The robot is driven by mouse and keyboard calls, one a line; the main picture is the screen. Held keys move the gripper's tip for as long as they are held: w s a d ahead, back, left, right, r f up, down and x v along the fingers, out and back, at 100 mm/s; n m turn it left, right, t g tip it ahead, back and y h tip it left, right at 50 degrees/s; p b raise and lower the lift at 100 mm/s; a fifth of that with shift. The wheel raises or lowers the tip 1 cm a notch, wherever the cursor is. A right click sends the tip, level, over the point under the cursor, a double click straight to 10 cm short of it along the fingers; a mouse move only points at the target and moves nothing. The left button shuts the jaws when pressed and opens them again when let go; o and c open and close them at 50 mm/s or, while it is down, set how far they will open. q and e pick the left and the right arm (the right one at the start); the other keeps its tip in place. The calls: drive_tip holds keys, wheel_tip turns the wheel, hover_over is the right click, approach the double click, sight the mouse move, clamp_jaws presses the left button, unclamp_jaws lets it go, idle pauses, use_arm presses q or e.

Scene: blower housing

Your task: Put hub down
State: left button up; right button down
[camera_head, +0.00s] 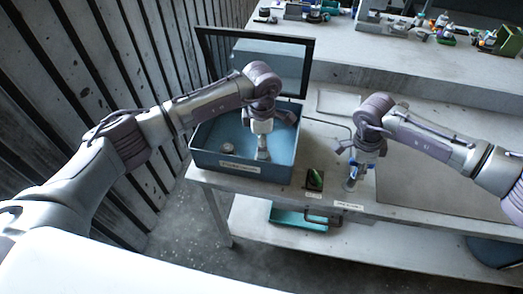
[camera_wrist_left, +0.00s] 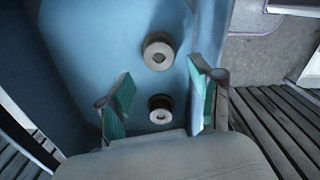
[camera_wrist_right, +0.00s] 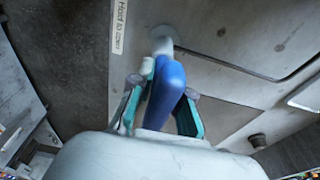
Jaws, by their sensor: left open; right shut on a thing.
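A blue open box (camera_head: 243,187) stands at the left end of the bench, and my left gripper (camera_head: 263,153) reaches down into it. In the left wrist view my left gripper (camera_wrist_left: 162,98) is open, its teal fingers apart. A small round metal hub with a dark rim (camera_wrist_left: 160,108) lies on the box floor between the fingers in that view; I see no finger touching it. A second round hub (camera_wrist_left: 159,51) lies farther off, also seen in the head view (camera_head: 228,148).
The dark-framed box lid (camera_head: 255,60) stands open behind the box. A teal tray (camera_head: 290,216) sits on the lower shelf. Clutter fills the back shelf. A grey mat (camera_head: 430,205) lies at right.

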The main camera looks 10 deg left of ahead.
use_arm(q)
wheel_tip(320, 180, up, 6)
drive_tip(key=shift+r, duration=0.25)
use_arm(e)
drive_tip(key=shift+r, duration=1.1)
drive_tip(key=shift+w+r, duration=0.25)
drive_tip(key=shift+r, duration=0.25)
use_arm(q)
drive_tip(key=shift+w, duration=0.1)
use_arm(e)
drive_tip(key=shift+r, duration=0.85)
drive_tip(key=c, duration=1.2)
unclamp_jaws()
drive_tip(key=shift+s, duration=0.1)
drive_tip(key=shift+o, duration=0.9)
drive_tip(key=shift+s+f, duration=0.1)
drive_tip(key=shift+f, duration=0.05)
